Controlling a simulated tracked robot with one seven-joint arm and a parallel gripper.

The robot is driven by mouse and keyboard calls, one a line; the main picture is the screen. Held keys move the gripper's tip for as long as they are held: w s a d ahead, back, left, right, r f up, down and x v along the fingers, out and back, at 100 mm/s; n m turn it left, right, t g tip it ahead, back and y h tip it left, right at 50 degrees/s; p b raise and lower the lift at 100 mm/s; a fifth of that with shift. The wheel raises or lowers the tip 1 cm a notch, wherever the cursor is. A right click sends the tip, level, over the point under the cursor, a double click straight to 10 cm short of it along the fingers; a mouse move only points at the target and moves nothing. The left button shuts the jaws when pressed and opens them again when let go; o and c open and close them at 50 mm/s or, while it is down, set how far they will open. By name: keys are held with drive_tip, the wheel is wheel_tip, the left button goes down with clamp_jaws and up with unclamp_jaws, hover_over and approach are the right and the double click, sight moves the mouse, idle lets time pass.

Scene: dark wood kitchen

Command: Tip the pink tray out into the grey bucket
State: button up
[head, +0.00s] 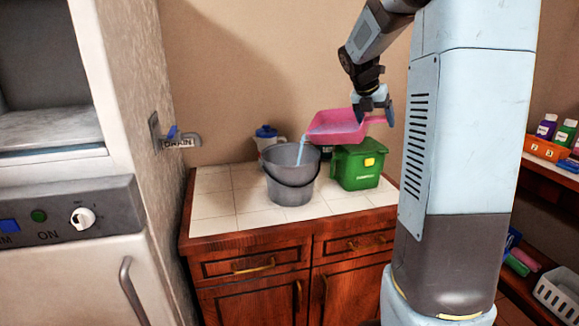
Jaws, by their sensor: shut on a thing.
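The pink tray (333,128) is held in the air above the right side of the grey bucket, tilted down to the left. A pale blue stream (301,150) runs from its left end down into the bucket. The grey bucket (290,184) stands upright on the tiled counter, its dark handle hanging at the front. My gripper (376,112) is shut on the tray's right end. The inside of the bucket is mostly hidden.
A white jug with a blue lid (267,137) stands behind the bucket. A tap marked DRAIN (180,140) is on the left wall. The counter's left part is clear.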

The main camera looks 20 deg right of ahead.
drive_tip(key=shift+s+a+r+h+p, duration=0.2)
drive_tip(key=shift+a+r+h+p, duration=0.35)
drive_tip(key=shift+a+p, duration=0.4)
idle(0.4)
drive_tip(key=shift+r, duration=0.2)
drive_tip(key=shift+s+a+r, duration=0.1)
drive_tip(key=shift+a+r, duration=0.1)
drive_tip(key=shift+a, duration=0.1)
drive_tip(key=shift+s+a+r+t+h, duration=0.15)
drive_tip(key=shift+a+t+h, duration=0.05)
drive_tip(key=shift+a+h, duration=0.35)
drive_tip(key=shift+s+a+r+t+h, duration=0.1)
drive_tip(key=shift+a+t+h, duration=0.1)
drive_tip(key=shift+a+h, duration=0.3)
idle(0.4)
